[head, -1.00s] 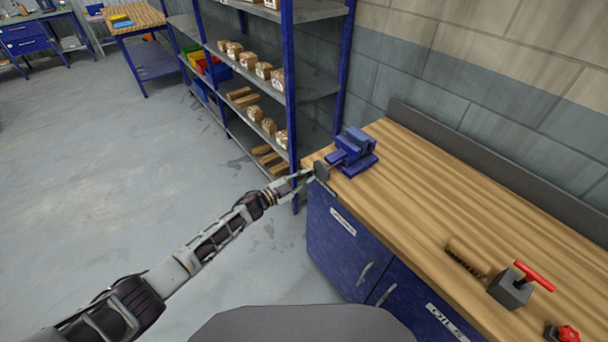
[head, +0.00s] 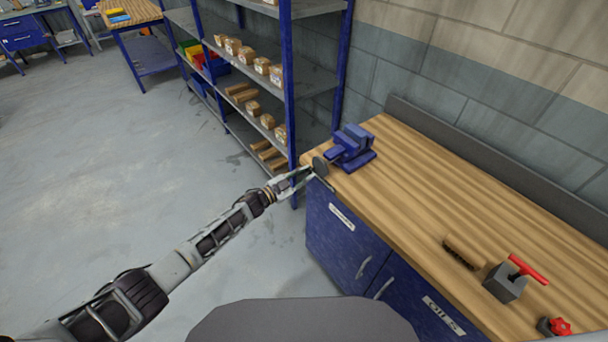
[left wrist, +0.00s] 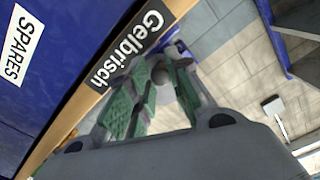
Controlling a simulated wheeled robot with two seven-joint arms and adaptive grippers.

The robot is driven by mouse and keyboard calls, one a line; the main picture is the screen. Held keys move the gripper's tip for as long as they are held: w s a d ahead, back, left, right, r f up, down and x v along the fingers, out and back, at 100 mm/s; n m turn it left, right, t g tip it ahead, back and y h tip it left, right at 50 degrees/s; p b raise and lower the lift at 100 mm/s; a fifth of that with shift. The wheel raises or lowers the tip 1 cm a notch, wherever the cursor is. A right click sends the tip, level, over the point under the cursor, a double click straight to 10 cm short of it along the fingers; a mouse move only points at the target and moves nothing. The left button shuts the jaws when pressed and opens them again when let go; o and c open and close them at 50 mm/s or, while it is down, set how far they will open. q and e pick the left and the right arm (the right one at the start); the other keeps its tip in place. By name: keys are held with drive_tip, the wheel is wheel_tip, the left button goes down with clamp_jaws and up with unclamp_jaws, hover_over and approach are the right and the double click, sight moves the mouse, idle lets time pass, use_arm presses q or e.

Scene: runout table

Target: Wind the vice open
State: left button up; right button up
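The blue vice (head: 351,147) stands at the far left corner of the wooden bench. Its dark round handle part (head: 320,167) sticks out past the bench's left end. My left gripper (head: 308,173) is close to that part, in front of the bench end. In the left wrist view my left gripper (left wrist: 158,100) has its green-padded fingers apart. A dark rounded knob (left wrist: 160,75) shows just beyond and between the fingertips; I cannot tell whether they touch it. The vice jaws are too small to read. My right gripper is not in view.
The bench top (head: 400,190) is clear in its middle. A brush (head: 461,254), a grey block with a red handle (head: 508,282) and a red knob (head: 559,327) sit towards its near end. Blue shelving (head: 290,100) with boxes stands just behind the vice. The floor at left is free.

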use_arm(q)
drive_tip(key=shift+o, duration=1.1)
drive_tip(key=m+b, duration=0.4)
drive_tip(key=m, duration=0.2)
drive_tip(key=shift+m, duration=0.4)
